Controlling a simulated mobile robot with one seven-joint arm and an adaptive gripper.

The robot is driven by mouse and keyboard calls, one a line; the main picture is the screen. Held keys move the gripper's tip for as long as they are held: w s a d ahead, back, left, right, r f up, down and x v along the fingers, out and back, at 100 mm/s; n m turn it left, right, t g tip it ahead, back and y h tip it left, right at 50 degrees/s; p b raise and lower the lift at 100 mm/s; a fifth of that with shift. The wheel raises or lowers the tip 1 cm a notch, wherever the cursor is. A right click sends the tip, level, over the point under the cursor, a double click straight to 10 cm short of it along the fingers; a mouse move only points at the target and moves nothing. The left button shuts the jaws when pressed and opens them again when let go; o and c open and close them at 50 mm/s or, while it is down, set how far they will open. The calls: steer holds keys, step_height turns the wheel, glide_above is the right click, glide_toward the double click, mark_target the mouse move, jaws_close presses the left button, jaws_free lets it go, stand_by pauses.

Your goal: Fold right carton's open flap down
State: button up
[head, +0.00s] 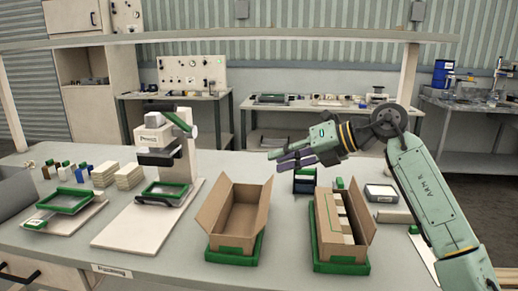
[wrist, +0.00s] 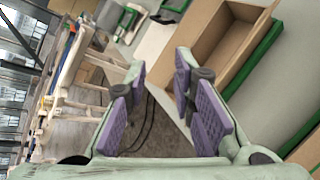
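The right carton (head: 330,252) is a brown box in a green tray on the bench, with white packs inside. A flap (head: 358,212) stands raised along its right side. The left carton (head: 236,226) is open and looks empty, with side flaps spread; it seems to be the brown box in the wrist view (wrist: 222,45). My gripper (head: 280,152) is above and behind the cartons, pointing left, clear of both. Its purple-padded fingers (wrist: 160,85) are apart with nothing between them. A brown piece of carton (wrist: 308,152) shows at the wrist view's lower right edge.
A press-like device (head: 170,150) on a white base stands left of the cartons. Dark green-edged bins (head: 304,181) and a scale-like box (head: 380,193) sit behind and right of the right carton. A narrow bench strip separates the cartons.

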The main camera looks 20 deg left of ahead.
steer(key=s+a+r+n+g+y, duration=0.2)
steer(key=s+a+r+y, duration=0.1)
steer(key=s, duration=0.2)
steer(key=shift+s+a+r+g, duration=0.15)
steer(key=shift+a+r+g, duration=0.15)
steer(key=shift+a+g, duration=0.1)
